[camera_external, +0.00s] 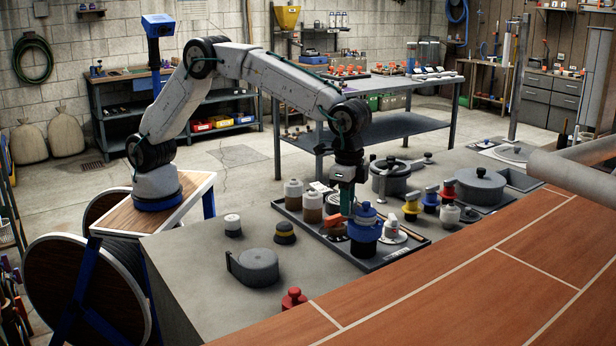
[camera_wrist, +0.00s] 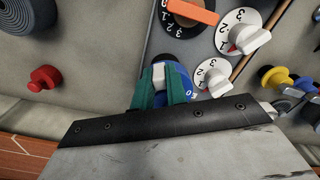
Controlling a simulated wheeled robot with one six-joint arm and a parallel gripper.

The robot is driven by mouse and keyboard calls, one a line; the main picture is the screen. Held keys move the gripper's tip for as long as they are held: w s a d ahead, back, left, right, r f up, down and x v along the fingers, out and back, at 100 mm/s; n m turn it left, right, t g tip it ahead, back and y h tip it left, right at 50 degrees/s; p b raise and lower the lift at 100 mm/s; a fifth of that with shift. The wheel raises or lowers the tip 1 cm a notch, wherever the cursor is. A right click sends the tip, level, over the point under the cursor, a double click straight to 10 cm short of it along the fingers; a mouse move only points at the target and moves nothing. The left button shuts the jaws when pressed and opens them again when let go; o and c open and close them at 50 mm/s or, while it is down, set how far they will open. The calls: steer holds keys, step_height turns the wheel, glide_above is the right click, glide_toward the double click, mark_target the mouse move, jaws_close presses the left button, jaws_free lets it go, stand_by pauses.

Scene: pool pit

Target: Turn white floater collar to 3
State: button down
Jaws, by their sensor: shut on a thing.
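My gripper (camera_wrist: 162,92) points down over the tray, its green fingers closed around a small pale grip on a blue numbered floater (camera_wrist: 178,60). This blue floater also shows in the external view (camera_external: 365,232), partly in front of my gripper. A 0 is readable on its collar. A white numbered collar with a red mark (camera_wrist: 236,26) lies up and right of my gripper, apart from it, with 1, 2 and 3 showing. A smaller white numbered collar (camera_wrist: 210,72) lies nearer, right beside the fingers. Which white collar is the task's cannot be told.
A dark dial with an orange bar (camera_wrist: 192,12) sits close to the blue floater. A red knob (camera_external: 294,299) and a grey round container (camera_external: 255,266) stand on the open bench to the left.

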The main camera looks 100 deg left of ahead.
steer(key=shift+w+a+m, duration=0.3)
steer(key=shift+a+m, duration=0.1)
steer(key=shift+m, duration=0.8)
steer(key=shift+w+a+m, duration=0.3)
steer(key=shift+a+m, duration=0.15)
steer(key=shift+m, duration=0.75)
steer(key=shift+w+a+m, duration=0.3)
steer(key=shift+a+m, duration=0.1)
steer(key=shift+m, duration=0.8)
steer(key=c, duration=1.4)
jaws_free()
step_height(320, 180, up, 8)
